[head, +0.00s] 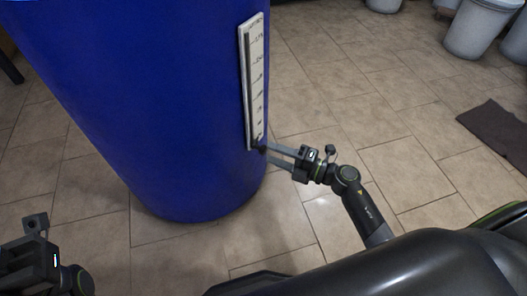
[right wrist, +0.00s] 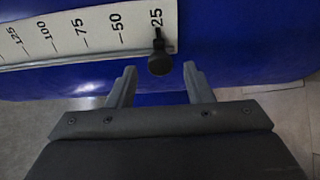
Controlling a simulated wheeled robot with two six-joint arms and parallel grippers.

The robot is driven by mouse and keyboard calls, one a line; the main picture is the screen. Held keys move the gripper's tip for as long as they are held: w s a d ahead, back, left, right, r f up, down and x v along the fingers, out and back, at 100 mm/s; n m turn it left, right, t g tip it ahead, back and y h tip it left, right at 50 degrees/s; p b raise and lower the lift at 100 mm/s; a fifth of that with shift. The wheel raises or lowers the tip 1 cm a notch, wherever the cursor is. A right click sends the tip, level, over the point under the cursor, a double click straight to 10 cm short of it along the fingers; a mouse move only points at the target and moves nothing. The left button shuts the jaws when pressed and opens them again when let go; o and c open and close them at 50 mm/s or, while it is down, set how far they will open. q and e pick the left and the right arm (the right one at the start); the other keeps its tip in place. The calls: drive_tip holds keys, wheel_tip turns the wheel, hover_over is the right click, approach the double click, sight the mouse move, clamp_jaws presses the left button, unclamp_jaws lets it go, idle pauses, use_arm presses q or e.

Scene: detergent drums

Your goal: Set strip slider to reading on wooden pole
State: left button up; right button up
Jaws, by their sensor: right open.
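A white scale strip (head: 256,75) with black marks runs up the right side of a tall blue drum (head: 150,110). In the right wrist view the strip (right wrist: 95,38) reads 125, 100, 75, 50, 25 from left to right. The black slider knob (right wrist: 159,65) sits at the 25 mark, near the strip's lower end. My right gripper (right wrist: 160,76) is open, its fingertips on either side of the knob and apart from it. In the head view my right gripper (head: 264,153) reaches the drum's edge. My left gripper (head: 36,224) is partly in view at lower left; its jaws are unclear. No wooden pole shows.
Tiled floor (head: 330,90) lies open right of the drum. Grey bins (head: 473,30) stand at the top right, and a dark mat (head: 497,128) lies at the right edge.

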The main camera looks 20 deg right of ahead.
sight(266, 151)
drive_tip(key=shift+b+x, duration=0.35)
drive_tip(key=shift+x, duration=1.75)
drive_tip(key=shift+c, duration=0.5)
clamp_jaws()
